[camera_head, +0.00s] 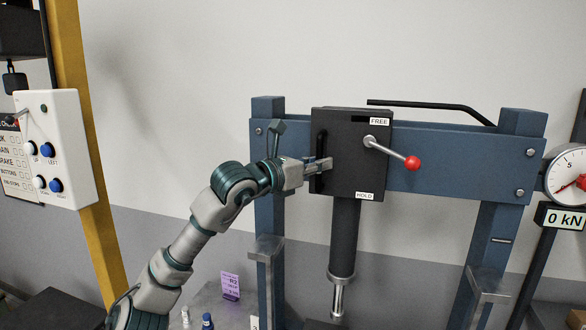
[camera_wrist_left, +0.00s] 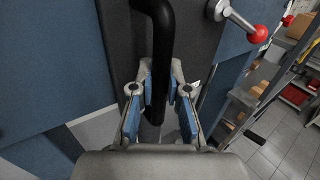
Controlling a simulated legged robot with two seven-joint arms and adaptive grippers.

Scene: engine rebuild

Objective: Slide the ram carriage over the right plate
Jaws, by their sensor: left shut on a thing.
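The ram carriage (camera_head: 352,180) is a dark box on the blue crossbeam (camera_head: 455,155) of a press frame. It sits left of the beam's middle, near the left post. Its ram (camera_head: 343,240) hangs straight down below it. A lever with a red ball (camera_head: 412,163) points right, between the FREE and HOLD labels. My left gripper (camera_head: 322,166) is shut on the black vertical handle (camera_head: 320,150) at the carriage's left side. The left wrist view shows the handle (camera_wrist_left: 161,60) between its fingers (camera_wrist_left: 158,100). The right plate cannot be made out. My right gripper is not in view.
A gauge (camera_head: 568,175) reading 0 kN stands right of the frame. A white button box (camera_head: 55,148) hangs on a yellow post (camera_head: 80,120) at the left. A purple tag (camera_head: 230,286) stands low in front. The beam right of the carriage is bare.

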